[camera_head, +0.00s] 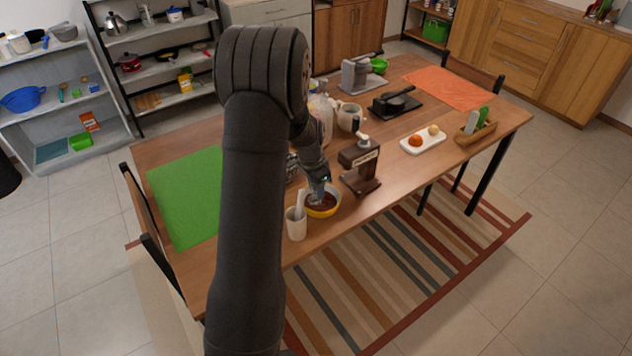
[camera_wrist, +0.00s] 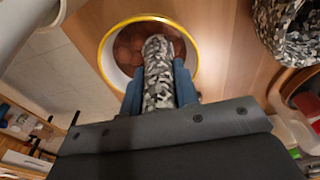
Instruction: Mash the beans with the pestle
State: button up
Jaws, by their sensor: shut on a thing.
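A bowl with a yellow rim (camera_head: 335,207) stands near the front edge of the wooden table and holds brown beans (camera_head: 321,201). In the wrist view the bowl (camera_wrist: 104,52) is ahead of my gripper, with the beans (camera_wrist: 126,46) inside. My gripper (camera_wrist: 158,88) is shut on a speckled grey, black and white pestle (camera_wrist: 158,62). The pestle's far end overlaps the beans in the wrist view; I cannot tell whether it touches them. In the head view my gripper (camera_head: 318,178) is right above the bowl, and the pestle is mostly hidden.
A white cup (camera_head: 296,226) with a pale utensil stands left of the bowl. A dark brown grinder (camera_head: 360,165) stands to the right. A speckled vessel (camera_wrist: 288,30) is at the wrist view's upper right. A green mat (camera_head: 184,200) lies on the left.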

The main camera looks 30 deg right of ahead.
jog(key=shift+r, duration=2.3)
jog(key=shift+s, duration=0.1)
jog(key=s, duration=0.2)
jog(key=shift+s, duration=0.35)
jog(key=shift+f, duration=2.25)
